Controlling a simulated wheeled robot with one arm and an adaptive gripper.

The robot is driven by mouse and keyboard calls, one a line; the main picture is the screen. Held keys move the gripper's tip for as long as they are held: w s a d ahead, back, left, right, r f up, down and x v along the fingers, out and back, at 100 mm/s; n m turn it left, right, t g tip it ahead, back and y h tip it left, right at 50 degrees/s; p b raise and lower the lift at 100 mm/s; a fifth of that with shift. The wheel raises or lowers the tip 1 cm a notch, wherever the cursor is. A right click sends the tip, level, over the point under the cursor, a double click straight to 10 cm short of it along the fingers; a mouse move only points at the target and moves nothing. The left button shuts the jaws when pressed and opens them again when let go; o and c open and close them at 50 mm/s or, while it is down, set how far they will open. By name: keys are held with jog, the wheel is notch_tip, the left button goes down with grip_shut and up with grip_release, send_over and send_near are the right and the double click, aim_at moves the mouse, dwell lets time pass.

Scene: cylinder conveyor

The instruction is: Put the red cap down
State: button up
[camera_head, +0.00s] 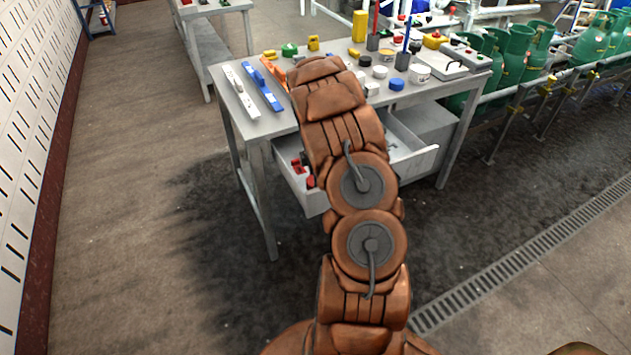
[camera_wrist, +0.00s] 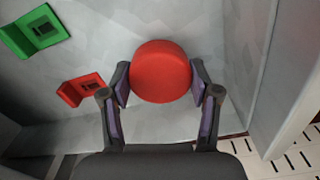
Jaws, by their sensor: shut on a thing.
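The red cap (camera_wrist: 160,72) is round and shows in the wrist view between the two fingers of my gripper (camera_wrist: 160,80). My gripper is shut on the cap, with a finger pad at its left and right sides. Behind the cap is a grey surface (camera_wrist: 100,35); I cannot tell whether the cap touches it. In the head view my arm hides my gripper and the cap. An open drawer (camera_head: 312,202) under the grey table (camera_head: 235,118) shows on both sides of my arm, with red items inside at the left.
In the wrist view a red block (camera_wrist: 82,90) and a green block (camera_wrist: 36,30) lie left of the cap. A grey wall (camera_wrist: 285,75) stands at the right. The tabletop carries a blue cap (camera_head: 397,84), levels and small parts. Green gas cylinders (camera_head: 517,50) stand at the right.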

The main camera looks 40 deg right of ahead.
jog(key=shift+f, duration=0.6)
jog(key=o, duration=1)
jog(key=shift+f, duration=0.1)
jog(key=shift+c, duration=0.2)
